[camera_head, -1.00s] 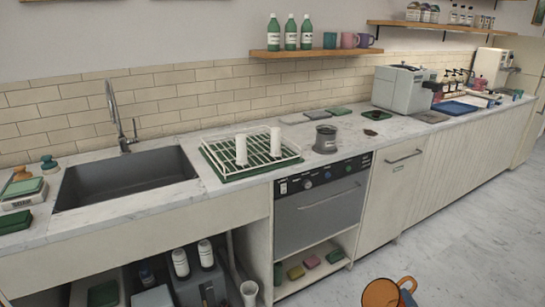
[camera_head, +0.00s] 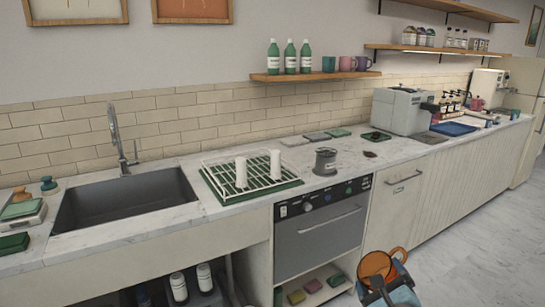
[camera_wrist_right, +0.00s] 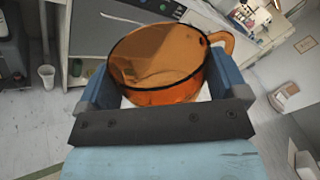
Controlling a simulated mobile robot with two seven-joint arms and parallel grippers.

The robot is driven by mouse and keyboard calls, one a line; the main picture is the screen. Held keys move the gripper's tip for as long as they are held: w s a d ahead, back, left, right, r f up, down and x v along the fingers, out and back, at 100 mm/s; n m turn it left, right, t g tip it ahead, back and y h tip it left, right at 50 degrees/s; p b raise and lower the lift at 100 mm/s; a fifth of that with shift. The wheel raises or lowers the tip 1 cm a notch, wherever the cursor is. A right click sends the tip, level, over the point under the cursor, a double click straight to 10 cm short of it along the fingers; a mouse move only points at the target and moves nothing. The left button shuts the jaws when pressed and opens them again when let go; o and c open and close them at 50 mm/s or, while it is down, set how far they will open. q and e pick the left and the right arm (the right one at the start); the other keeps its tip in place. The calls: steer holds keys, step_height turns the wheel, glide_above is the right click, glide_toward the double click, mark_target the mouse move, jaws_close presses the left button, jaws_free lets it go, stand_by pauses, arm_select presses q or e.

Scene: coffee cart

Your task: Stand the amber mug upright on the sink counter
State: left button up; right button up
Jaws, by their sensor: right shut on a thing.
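The amber mug (camera_head: 377,266) is at the lower right of the head view, in front of the counter and in the air. My right gripper (camera_head: 380,284) is shut on it. In the right wrist view the mug (camera_wrist_right: 160,62) sits between the two blue fingers (camera_wrist_right: 152,92), its open rim showing and its handle at the upper right. The sink counter (camera_head: 130,235) runs along the wall, with the grey sink (camera_head: 125,205) at the left. My left gripper is not in view.
A dish rack (camera_head: 250,178) with two white cylinders stands right of the sink. A dark grey container (camera_head: 325,162) stands beside it. A scale (camera_head: 22,212) and a green block (camera_head: 13,243) are at the far left. The counter's front strip before the sink is bare.

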arm_select(q)
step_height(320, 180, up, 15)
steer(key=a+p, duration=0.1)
steer(key=p, duration=1.6)
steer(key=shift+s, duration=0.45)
arm_select(e)
steer(key=s+r, duration=1)
steer(key=r, duration=0.4)
steer(key=shift+s+r, duration=0.2)
steer(key=shift+r, duration=0.15)
